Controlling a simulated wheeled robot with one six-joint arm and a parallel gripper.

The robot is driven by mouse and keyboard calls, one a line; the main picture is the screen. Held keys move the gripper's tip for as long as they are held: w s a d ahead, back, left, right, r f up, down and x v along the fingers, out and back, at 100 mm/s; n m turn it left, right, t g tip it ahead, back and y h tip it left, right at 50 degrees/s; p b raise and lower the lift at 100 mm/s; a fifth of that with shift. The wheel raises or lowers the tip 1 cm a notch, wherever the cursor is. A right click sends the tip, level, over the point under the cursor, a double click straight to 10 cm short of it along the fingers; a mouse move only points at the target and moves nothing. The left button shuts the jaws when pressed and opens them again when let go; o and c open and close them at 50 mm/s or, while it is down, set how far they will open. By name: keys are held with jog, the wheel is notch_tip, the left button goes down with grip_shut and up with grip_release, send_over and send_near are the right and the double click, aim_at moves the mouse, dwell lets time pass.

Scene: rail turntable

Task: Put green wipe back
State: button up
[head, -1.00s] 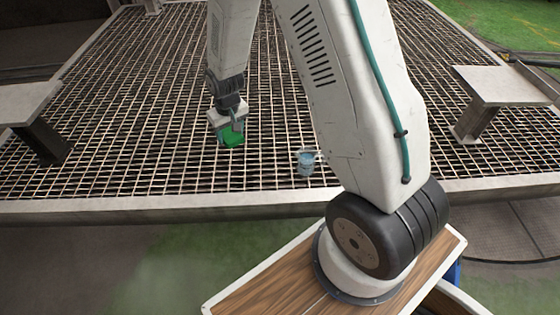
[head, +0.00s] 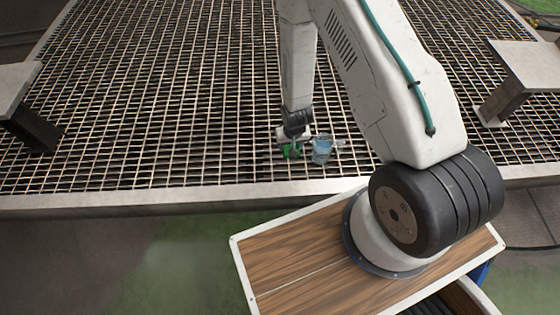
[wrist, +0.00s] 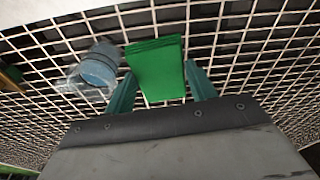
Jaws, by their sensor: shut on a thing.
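The green wipe (head: 290,152) is a folded bright green pad. In the wrist view the wipe (wrist: 156,68) stands out between the two teal fingers of my gripper (wrist: 160,80). My gripper (head: 292,146) is shut on it and holds it over the metal grating, just left of a small clear tub with blue contents (head: 321,151). The tub also shows in the wrist view (wrist: 98,66), left of the wipe and apart from it. The gap between the wipe and the grating cannot be judged.
The grating (head: 150,120) is wide and mostly clear, with a pale front rim (head: 130,200). A grey stand (head: 15,90) is at the left edge and another (head: 530,65) at the right.

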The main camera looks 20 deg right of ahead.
jog(key=shift+m, duration=0.6)
jog(key=s+f, duration=1)
jog(key=f, duration=0.1)
jog(key=shift+s+d, duration=0.2)
jog(key=shift+w+f, duration=0.1)
jog(key=shift+f, duration=0.05)
send_over(280, 162)
jog(key=shift+s+a+f, duration=0.15)
jog(key=shift+s+f, duration=0.2)
jog(key=shift+f, duration=2.1)
jog(key=shift+f, duration=0.1)
jog(key=o, duration=0.9)
